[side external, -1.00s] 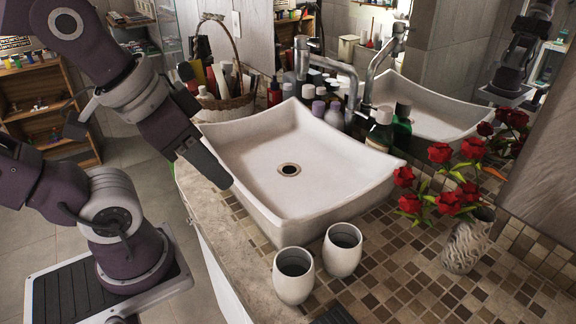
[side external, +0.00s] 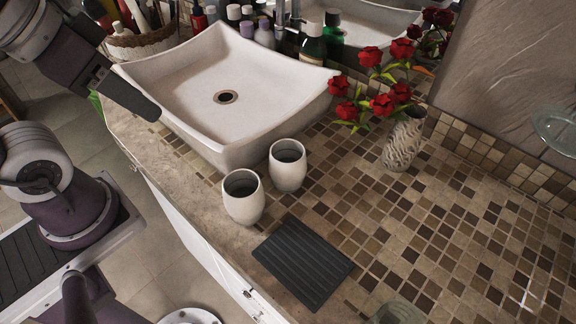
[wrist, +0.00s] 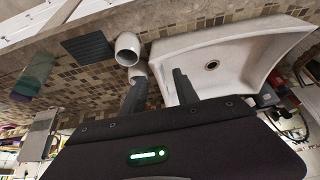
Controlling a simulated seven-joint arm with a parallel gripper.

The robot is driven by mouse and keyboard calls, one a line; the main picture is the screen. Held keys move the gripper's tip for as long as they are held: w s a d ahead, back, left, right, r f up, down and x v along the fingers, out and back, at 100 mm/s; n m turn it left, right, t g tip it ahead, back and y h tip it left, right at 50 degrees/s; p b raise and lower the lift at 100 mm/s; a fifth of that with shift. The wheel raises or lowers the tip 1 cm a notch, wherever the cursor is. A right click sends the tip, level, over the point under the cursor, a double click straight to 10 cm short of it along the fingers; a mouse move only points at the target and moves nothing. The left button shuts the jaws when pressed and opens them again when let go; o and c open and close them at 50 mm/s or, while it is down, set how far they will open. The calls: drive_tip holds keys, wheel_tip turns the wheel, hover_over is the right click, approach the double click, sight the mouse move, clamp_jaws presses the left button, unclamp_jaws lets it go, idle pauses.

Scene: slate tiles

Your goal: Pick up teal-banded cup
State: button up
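Two pale, rounded cups stand upright on the counter in front of the sink: a nearer cup (side external: 243,203) and a farther cup (side external: 288,171). Both look white with dark insides, and I see no teal band on either. In the wrist view the cups (wrist: 127,50) (wrist: 140,72) show above the left finger, the farther one partly covered by it. My gripper (wrist: 158,77) is open and empty, its two fingers apart. In the side view my gripper (side external: 130,96) is at the sink's left front rim, up and left of the cups.
The white sink (side external: 190,110) lies beside the cups. A dark ribbed mat (side external: 303,263) is to their right. A vase (side external: 403,145) of red roses stands behind. Bottles (side external: 313,45) and a basket (side external: 145,43) line the back. The tiled counter at right is largely clear.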

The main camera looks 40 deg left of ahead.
drive_tip(key=shift+o, duration=0.2)
drive_tip(key=o, duration=1.2)
drive_tip(key=shift+c, duration=0.2)
